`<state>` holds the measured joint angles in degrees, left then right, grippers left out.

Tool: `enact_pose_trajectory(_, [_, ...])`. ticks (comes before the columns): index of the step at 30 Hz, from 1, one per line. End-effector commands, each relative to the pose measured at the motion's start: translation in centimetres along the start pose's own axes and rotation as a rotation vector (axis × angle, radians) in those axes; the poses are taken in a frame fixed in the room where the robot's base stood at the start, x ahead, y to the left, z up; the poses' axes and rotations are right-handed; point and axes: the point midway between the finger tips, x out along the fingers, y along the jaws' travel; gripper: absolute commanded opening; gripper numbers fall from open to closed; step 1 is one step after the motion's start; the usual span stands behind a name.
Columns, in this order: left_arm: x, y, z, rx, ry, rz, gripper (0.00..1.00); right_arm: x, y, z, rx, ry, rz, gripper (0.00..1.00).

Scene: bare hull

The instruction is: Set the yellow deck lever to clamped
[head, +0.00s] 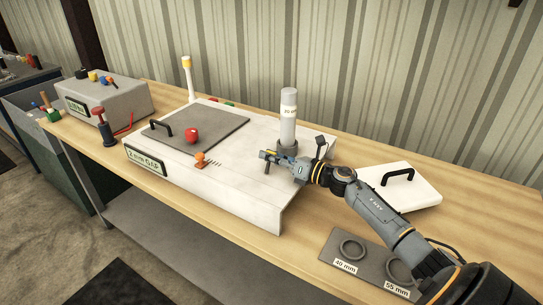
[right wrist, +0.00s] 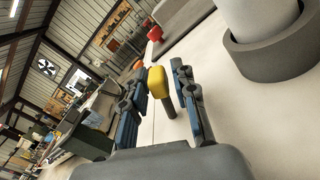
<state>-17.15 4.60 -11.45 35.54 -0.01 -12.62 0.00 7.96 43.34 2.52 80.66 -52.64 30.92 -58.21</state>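The yellow deck lever shows in the right wrist view as a yellow knob (right wrist: 158,82) on a short dark stem, standing on the white deck. My right gripper (right wrist: 157,75) is open, with one finger on each side of the knob and small gaps visible. In the head view my right gripper (head: 264,157) is low over the right part of the white deck (head: 262,190), just in front of the grey cylinder's collar. It hides the yellow knob there. The lever's setting cannot be read. My left gripper is not in view.
A grey cylinder (head: 288,120) stands in a dark collar close to my right gripper. The deck also bears a grey hatch plate (head: 215,122), a red knob (head: 191,135) and an orange lever (head: 200,160). A white lid (head: 405,190) and a ring board (head: 365,262) lie to the right.

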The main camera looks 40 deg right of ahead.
Motion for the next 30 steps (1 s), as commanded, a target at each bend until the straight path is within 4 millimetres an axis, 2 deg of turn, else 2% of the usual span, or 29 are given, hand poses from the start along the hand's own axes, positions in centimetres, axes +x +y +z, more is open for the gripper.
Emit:
enact_pose_trajectory(10, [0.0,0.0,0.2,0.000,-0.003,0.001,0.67,-0.1,0.0,0.1,-0.003,-0.002,0.000,0.40])
enact_pose_trajectory(14, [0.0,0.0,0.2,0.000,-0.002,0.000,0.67,-1.2,-0.1,0.0,-0.002,0.000,-0.001,0.40])
enact_pose_trajectory(24, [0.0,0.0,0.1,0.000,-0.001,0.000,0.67,-7.6,-0.1,-0.1,-0.002,0.002,-0.003,0.40])
enact_pose_trajectory(30, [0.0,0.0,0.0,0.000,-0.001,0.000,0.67,-10.8,-0.1,-0.1,0.001,0.001,-0.001,0.40])
